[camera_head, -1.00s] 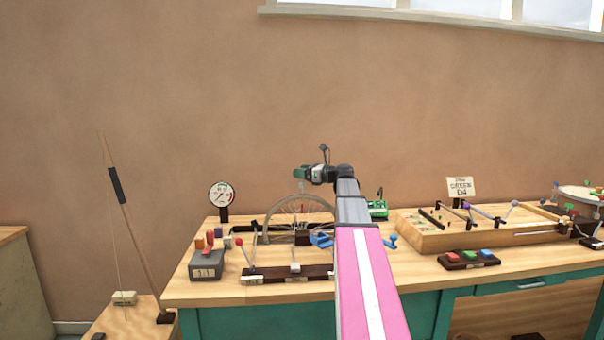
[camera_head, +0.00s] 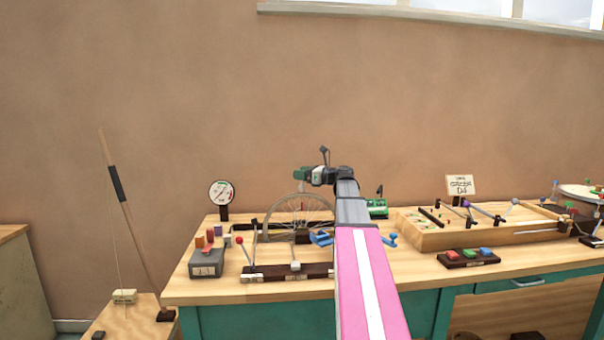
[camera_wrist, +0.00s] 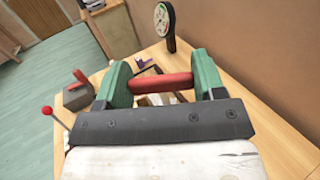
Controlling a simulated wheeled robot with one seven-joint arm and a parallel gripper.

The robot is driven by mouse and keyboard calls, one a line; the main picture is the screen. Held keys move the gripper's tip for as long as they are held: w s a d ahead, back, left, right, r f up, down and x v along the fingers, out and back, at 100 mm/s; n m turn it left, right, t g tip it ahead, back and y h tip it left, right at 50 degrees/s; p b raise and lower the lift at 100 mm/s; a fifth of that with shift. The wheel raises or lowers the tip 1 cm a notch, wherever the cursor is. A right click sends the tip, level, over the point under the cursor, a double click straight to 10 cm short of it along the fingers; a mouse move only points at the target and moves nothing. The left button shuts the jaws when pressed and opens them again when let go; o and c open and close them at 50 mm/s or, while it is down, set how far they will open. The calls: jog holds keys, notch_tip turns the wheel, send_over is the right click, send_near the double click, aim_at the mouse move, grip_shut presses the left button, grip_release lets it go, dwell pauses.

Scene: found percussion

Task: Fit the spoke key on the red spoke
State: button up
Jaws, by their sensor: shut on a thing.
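My gripper (camera_head: 301,174) is above the bicycle wheel (camera_head: 275,207), which stands at the back of the bench. In the wrist view my gripper (camera_wrist: 163,83) has its green fingers shut on a red bar, which looks like the handle of the spoke key (camera_wrist: 163,82). A small greyish part hangs below the fingers in the head view. A short red mark, perhaps the red spoke (camera_head: 302,207), shows inside the wheel's upper part, below the gripper and apart from it. The key's lower end is hidden in the wrist view.
A dial gauge (camera_head: 221,193) stands left of the wheel. Blue parts (camera_head: 321,239) sit by the wheel. A wooden string box (camera_head: 440,240) is at right.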

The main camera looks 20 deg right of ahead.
jog(key=shift+f, duration=0.55)
jog(key=o, duration=1)
jog(key=v, duration=1)
jog(key=shift+s+d, duration=0.25)
jog(key=shift+d, duration=0.05)
